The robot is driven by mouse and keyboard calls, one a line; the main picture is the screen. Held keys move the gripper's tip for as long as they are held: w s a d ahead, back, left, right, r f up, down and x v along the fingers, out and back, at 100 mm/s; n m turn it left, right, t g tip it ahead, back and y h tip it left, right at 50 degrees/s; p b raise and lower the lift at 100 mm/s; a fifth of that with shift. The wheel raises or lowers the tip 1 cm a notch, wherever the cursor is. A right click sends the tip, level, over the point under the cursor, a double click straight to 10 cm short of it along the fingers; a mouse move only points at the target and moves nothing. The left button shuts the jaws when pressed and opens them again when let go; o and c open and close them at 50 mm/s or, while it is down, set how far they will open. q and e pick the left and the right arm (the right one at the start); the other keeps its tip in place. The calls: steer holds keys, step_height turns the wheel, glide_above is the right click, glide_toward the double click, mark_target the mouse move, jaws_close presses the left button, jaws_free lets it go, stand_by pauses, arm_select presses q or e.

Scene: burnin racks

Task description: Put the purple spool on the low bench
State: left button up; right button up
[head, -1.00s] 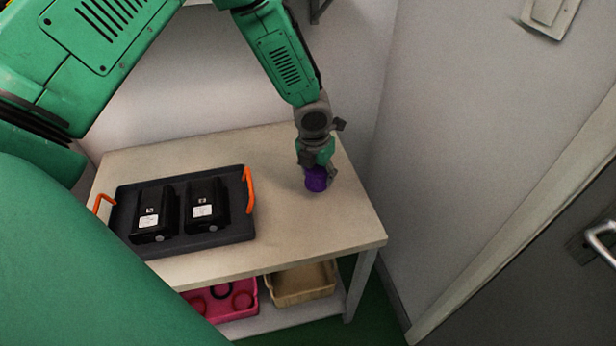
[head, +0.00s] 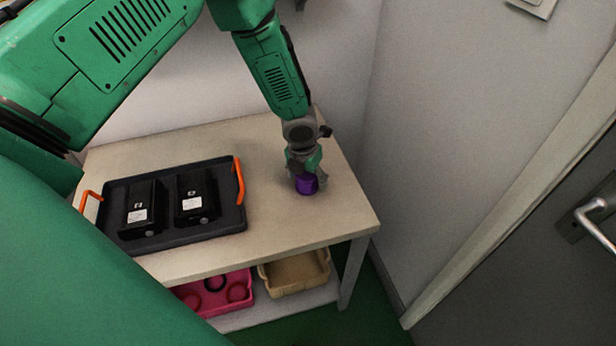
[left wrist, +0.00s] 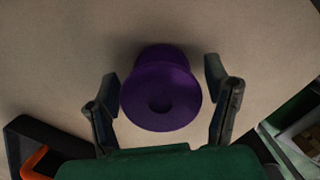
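The purple spool (head: 306,184) is at the right part of the pale bench top (head: 270,222). In the left wrist view the spool (left wrist: 160,90) shows its round end, with a dark hollow in the middle. My left gripper (head: 305,176) is over it from above. In the left wrist view the left gripper's fingers (left wrist: 165,95) stand apart on either side of the spool. A gap shows at the right finger; the left finger is very close to the spool. The spool appears to rest on the bench, though its underside is hidden. My right gripper is not in view.
A dark tray (head: 235,219) with orange handles holds two black boxy units (head: 145,206), left of the spool. A pink bin (head: 236,291) and a tan bin (head: 297,273) sit on the shelf below. A wall and a grey door (head: 560,280) are at right.

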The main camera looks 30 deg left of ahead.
mark_target(303, 176)
arm_select(q)
steer(key=shift+a, duration=0.1)
